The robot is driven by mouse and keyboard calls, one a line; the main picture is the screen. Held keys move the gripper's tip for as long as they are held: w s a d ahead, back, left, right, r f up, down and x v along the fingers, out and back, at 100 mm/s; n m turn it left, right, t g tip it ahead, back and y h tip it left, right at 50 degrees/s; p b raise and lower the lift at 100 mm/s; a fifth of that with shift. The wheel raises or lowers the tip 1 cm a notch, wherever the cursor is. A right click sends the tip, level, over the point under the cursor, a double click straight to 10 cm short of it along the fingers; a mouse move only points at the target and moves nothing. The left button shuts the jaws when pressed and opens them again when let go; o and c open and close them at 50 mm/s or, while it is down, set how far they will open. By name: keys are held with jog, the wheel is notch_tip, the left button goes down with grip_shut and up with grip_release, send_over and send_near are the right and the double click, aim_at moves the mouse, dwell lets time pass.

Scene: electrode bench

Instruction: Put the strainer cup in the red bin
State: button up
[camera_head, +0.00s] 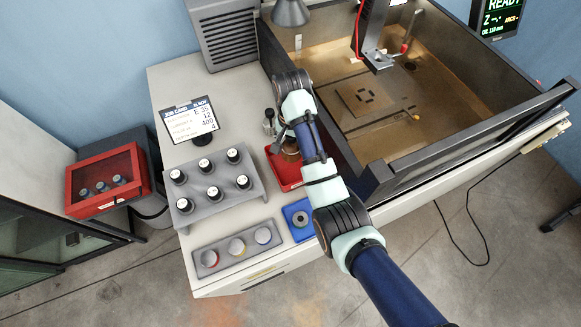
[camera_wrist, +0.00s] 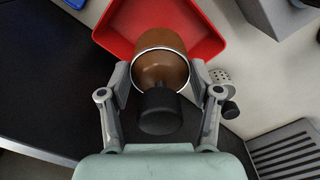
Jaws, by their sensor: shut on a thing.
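My gripper (camera_wrist: 160,88) is shut on a rounded amber-brown thing with a silver ring and a black knob, which I take for the strainer cup (camera_wrist: 165,70). The knob points towards the wrist camera. The red bin (camera_wrist: 200,23) is a shallow tray just beyond the cup in the wrist view. The cup overlaps its near part; I cannot tell whether it touches the bin. In the head view the cup (camera_head: 291,150) shows only partly beside my arm, over the red bin (camera_head: 283,175). My arm hides part of both.
A perforated metal piece with a black knob (camera_wrist: 230,109) stands close beside the gripper. A blue tray (camera_head: 292,210) holds a ring. A grey rack (camera_head: 207,203) carries several black holders. The dark-walled tank (camera_head: 390,181) is right of the bin. Bare bench lies left of the bin.

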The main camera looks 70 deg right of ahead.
aim_at(291, 146)
notch_tip(291, 146, down, 4)
jog(key=shift+a+p, duration=0.1)
jog(key=shift+p, duration=0.2)
jog(key=shift+f+b, duration=0.3)
jog(key=shift+f, duration=2.3)
jog(key=shift+f, duration=0.15)
jog(key=o, duration=1.3)
jog(key=shift+c, duration=0.2)
notch_tip(291, 146, up, 12)
jog(key=p, duration=0.3)
jog(key=shift+r, duration=0.25)
